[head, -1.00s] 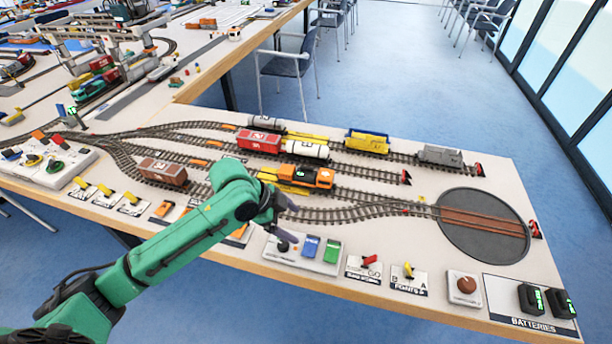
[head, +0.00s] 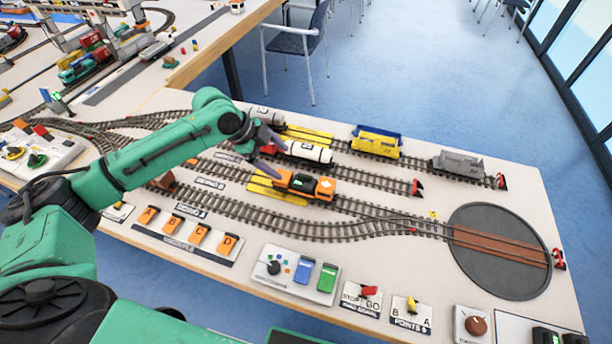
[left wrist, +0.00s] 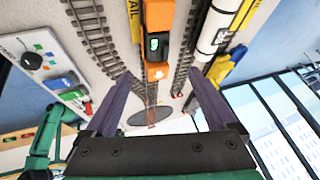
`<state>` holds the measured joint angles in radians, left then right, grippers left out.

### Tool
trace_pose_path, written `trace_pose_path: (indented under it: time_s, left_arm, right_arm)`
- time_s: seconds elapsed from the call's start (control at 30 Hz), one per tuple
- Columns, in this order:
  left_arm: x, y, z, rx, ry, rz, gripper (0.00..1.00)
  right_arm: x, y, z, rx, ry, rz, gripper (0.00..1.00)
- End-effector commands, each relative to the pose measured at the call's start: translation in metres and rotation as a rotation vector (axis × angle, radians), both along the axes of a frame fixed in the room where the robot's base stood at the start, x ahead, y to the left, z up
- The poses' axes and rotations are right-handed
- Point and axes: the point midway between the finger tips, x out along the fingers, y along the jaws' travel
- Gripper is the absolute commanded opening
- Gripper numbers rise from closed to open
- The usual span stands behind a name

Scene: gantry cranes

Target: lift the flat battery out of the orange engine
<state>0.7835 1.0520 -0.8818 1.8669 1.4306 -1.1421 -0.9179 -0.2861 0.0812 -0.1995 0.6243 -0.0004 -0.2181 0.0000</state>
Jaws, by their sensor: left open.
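The orange engine (head: 322,190) stands on a middle track in the head view, just right of and below my left gripper (head: 274,154). It also shows at the top middle of the left wrist view (left wrist: 157,71). A dark battery with a green display (left wrist: 154,44) sits in its top there. My left gripper is open and empty. Its two fingers (left wrist: 158,80) point toward the table, apart on either side of the engine's line and not touching it. My right gripper is not seen.
A white tank wagon (head: 308,151) and yellow wagon (head: 377,144) stand on tracks behind the engine. The turntable (head: 490,265) is at right. A control panel (head: 297,272) lies in front. Dark batteries (head: 545,336) show at the bottom right edge.

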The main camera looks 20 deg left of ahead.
Motion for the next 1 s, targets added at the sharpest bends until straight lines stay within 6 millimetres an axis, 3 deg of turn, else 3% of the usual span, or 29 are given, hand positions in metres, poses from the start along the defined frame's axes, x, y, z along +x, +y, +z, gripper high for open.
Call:
trace_pose_path:
  time_s: [0.1, 0.2, 0.37, 0.5, 0.63, 0.8, 1.0]
  left_arm:
    - [0.008, -0.016, -0.025, -0.003, 0.003, 0.000, 0.90]
    - [0.013, -0.025, -0.043, -0.001, 0.003, 0.001, 0.90]
    - [0.017, -0.035, -0.059, -0.001, 0.002, 0.000, 0.90]
    - [0.022, -0.049, -0.084, -0.001, 0.003, 0.001, 0.90]
    - [0.026, -0.054, -0.096, 0.000, 0.000, -0.001, 0.90]
    - [0.026, -0.054, -0.097, 0.001, 0.000, 0.000, 0.90]
    - [0.026, -0.053, -0.097, 0.000, 0.000, 0.000, 0.14]
  right_arm:
    - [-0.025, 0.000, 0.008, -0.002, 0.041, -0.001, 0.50]
    - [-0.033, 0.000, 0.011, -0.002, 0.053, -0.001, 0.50]
    - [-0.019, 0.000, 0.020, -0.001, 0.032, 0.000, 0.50]
    - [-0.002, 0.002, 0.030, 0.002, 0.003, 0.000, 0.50]
    - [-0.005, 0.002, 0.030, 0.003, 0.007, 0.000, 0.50]
    - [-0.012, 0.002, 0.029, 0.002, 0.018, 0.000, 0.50]
    - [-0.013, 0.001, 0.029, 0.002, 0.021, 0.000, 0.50]
